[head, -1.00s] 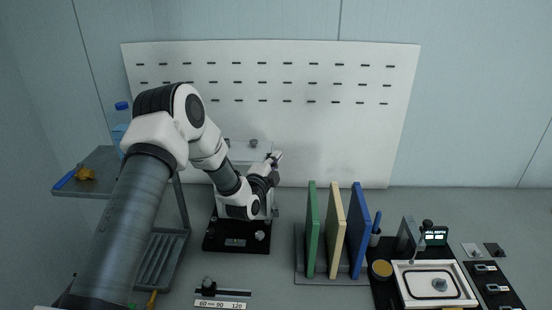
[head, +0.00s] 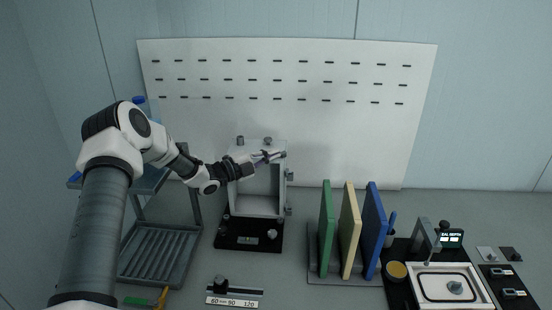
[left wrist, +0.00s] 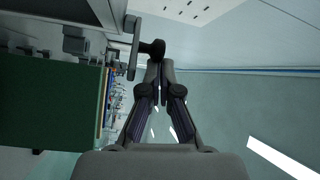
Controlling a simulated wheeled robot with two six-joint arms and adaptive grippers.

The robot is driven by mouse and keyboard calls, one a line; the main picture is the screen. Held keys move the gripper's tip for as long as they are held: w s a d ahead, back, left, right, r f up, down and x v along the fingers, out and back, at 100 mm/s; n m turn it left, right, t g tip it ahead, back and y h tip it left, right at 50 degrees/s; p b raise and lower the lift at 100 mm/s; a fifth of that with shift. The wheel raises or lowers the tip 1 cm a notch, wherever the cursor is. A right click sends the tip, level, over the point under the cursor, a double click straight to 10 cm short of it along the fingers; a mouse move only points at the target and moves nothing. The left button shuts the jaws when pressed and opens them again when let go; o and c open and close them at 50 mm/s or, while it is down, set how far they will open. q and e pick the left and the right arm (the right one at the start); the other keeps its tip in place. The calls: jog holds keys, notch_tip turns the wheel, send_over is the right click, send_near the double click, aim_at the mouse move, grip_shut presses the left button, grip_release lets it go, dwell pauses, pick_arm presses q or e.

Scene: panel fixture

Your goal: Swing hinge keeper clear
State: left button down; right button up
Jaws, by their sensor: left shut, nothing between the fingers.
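The panel fixture is an upright pale grey frame (head: 233,199) on a black base, with an open window and small hinge blocks (head: 289,177) on its right edge. My left gripper (head: 272,157) is in front of the frame's top bar, near its upper right corner. In the left wrist view the gripper (left wrist: 160,66) is shut and empty. Its tips are right by a black knob (left wrist: 154,48) on a grey lever (left wrist: 133,47), which seems to be the keeper. I cannot tell whether they touch. The keeper is hard to make out in the head view. My right gripper is not in view.
Two knobs stand on the frame's top, one of them at the left (head: 240,140). Green (head: 326,230), cream and blue panels stand in a rack to the right. A grey shelf cart (head: 160,254) is at the left. A white slotted board (head: 330,130) stands behind.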

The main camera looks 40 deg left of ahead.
pick_arm(q)
jog(key=shift+w+a, duration=0.1)
jog(key=shift+a, duration=0.65)
jog(key=shift+r+b, duration=0.15)
jog(key=shift+b, duration=0.25)
jog(key=shift+a+r, duration=0.25)
jog(key=shift+a, duration=0.05)
notch_tip(320, 180, up, 10)
jog(key=shift+d+f, duration=0.25)
jog(key=shift+d+r, duration=0.1)
jog(key=shift+d, duration=0.05)
